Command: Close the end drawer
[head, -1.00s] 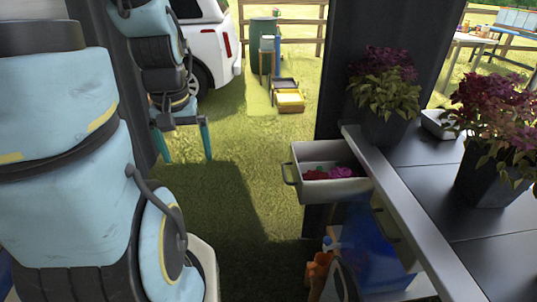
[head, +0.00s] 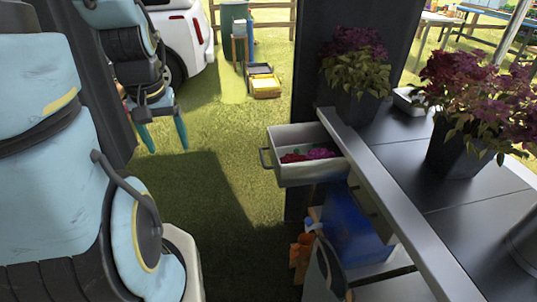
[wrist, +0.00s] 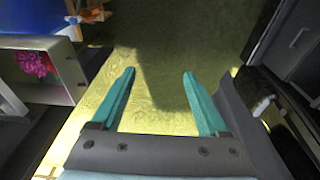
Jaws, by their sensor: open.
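The end drawer (head: 308,172) is a white box drawer with a bar handle (head: 265,159) on its left front. It is pulled out from under the dark counter, with pink and red flowers (head: 318,153) inside. It also shows at the left of the wrist view (wrist: 70,73). My gripper (head: 162,143) hangs at the upper left in the head view, apart from the drawer across a stretch of grass. In the wrist view its two teal fingers (wrist: 158,75) are spread apart with nothing between them.
The counter (head: 425,190) carries potted purple plants (head: 466,150) and a small white tray (head: 409,101). Below it are a blue crate (head: 355,228) and orange bottles (head: 301,254). A white vehicle (head: 182,35) and yellow tray (head: 265,85) stand behind. The grass left of the drawer is free.

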